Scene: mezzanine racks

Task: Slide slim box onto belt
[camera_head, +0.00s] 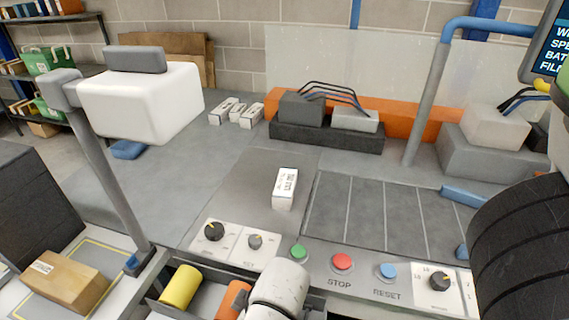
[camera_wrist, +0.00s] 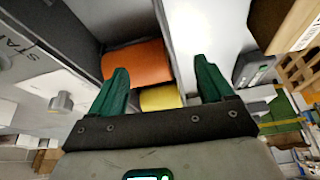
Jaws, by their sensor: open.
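A slim white box (camera_head: 286,188) with dark print stands on the grey plate (camera_head: 240,185) left of the belt, in the head view. The belt (camera_head: 385,210) is a dark grey surface split by light cross lines, behind the button panel. It looks bare. My gripper (camera_wrist: 162,85) shows in the wrist view with two green fingers spread wide and nothing between them. It points toward an orange roll (camera_wrist: 138,62) and a yellow roll (camera_wrist: 160,98) in a bin. The slim box is not recognisable in the wrist view.
A panel with knobs and green, red (camera_head: 342,261) and blue buttons runs along the front. Several white boxes (camera_head: 238,113) stand at the back left. A white head on a grey post (camera_head: 110,180) rises at left. A brown carton (camera_head: 62,282) lies front left.

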